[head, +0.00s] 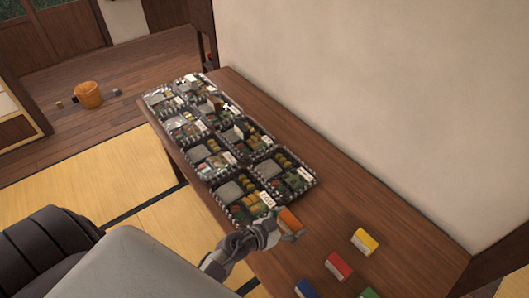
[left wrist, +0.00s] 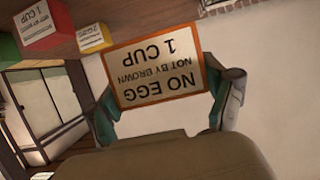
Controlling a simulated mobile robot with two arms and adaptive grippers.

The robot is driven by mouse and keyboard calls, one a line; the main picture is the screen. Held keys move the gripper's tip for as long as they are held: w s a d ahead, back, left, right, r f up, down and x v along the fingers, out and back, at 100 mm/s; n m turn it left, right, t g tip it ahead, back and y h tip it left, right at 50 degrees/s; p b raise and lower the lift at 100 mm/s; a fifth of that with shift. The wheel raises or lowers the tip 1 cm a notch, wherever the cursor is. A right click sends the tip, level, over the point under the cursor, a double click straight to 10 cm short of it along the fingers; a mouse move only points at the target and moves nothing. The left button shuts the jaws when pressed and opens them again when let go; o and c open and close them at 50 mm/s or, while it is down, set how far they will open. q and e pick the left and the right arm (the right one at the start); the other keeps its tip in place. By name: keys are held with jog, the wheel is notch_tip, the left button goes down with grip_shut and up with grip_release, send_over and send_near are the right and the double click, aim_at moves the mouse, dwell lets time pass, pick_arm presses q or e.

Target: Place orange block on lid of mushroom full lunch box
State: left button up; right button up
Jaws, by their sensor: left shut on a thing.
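The orange block (head: 290,222) is held in my left gripper (head: 277,231), just off the near corner of the closest lunch box (head: 225,215). In the left wrist view, the orange block (left wrist: 157,72) shows its white label, upside down, reading "NO EGG NOT BY BROWN 1 CUP". The two fingers of my left gripper (left wrist: 168,98) close on its sides. Several clear-lidded lunch boxes stand in two rows along the table. I cannot tell which one holds mushrooms. My right gripper is out of view.
A yellow block (head: 364,241), a red block (head: 338,266), a blue block (head: 306,289) and a green block (head: 369,293) lie on the near part of the wooden table (head: 425,255). The wall runs along its right side. A wooden bucket (head: 89,95) stands on the floor.

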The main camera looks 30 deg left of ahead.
pick_arm(q)
jog(key=shift+d+f, duration=0.1)
jog(key=shift+d, duration=0.05)
jog(key=w+f+b, duration=0.2)
jog(key=w+b, duration=0.1)
jog(key=b, duration=0.1)
jog(key=w+f+b, duration=0.2)
jog(key=w+b, duration=0.2)
jog(key=w+f+b, duration=0.3)
jog(key=b, duration=0.1)
jog(key=shift+w, duration=0.25)
jog(key=shift+w+b, duration=0.5)
jog(key=shift+b, duration=0.1)
jog(key=shift+f, duration=0.15)
notch_tip(320, 180, down, 4)
jog(key=b, duration=0.6)
jog(key=shift+r, duration=0.25)
jog(key=shift+f, duration=0.1)
